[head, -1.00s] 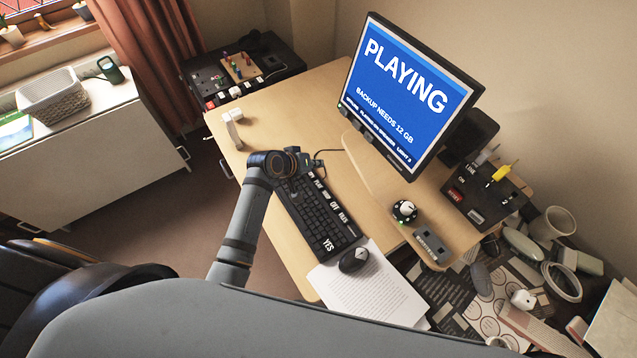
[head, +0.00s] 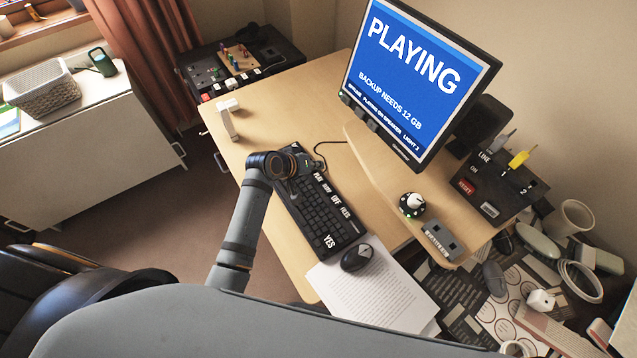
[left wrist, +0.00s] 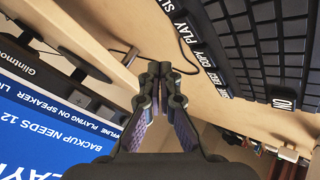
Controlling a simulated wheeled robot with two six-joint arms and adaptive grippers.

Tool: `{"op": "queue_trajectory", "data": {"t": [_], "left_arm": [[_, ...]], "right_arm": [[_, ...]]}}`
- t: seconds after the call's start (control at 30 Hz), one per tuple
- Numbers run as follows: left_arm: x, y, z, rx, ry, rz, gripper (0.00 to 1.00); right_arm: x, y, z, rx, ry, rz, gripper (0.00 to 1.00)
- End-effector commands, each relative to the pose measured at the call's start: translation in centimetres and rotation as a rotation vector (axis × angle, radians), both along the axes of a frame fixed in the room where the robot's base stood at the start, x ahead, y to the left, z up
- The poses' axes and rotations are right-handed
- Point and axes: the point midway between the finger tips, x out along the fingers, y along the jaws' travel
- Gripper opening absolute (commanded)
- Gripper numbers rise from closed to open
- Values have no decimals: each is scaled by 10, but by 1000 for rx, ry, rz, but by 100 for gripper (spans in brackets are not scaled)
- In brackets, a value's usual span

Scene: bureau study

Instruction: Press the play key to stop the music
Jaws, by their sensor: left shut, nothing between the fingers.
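The black keyboard (head: 330,215) lies on the wooden desk, with large white labels along its far edge. In the left wrist view the play key (left wrist: 180,29) shows by its label "PLAY", in the row at the keyboard's edge. My left gripper (left wrist: 160,70) is shut and empty; its tips appear just beside that labelled row, and I cannot tell whether they touch it. In the head view my left gripper (head: 308,163) is over the keyboard's far left end and hides part of it. The monitor (head: 415,80) reads "PLAYING". My right gripper is not in view.
A mouse (head: 357,257) and paper sheets (head: 375,295) lie at the keyboard's near end. A raised shelf carries the monitor, a round dial (head: 412,204) and a small grey box (head: 440,241). A white stand (head: 228,120) is at the desk's far left.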

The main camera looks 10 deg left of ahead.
Motion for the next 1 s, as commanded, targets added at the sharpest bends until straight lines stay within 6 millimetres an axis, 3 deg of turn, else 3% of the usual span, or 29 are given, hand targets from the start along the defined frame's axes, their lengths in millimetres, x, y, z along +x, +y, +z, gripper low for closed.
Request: {"op": "queue_trajectory", "data": {"t": [0.03,0.27,1.0], "left_arm": [[0,0,-14,0,-1,1,0],[0,0,-31,-1,0,0,0],[0,0,-32,-1,0,-1,0]], "right_arm": [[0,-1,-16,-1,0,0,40],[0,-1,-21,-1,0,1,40],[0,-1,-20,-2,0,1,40]]}}
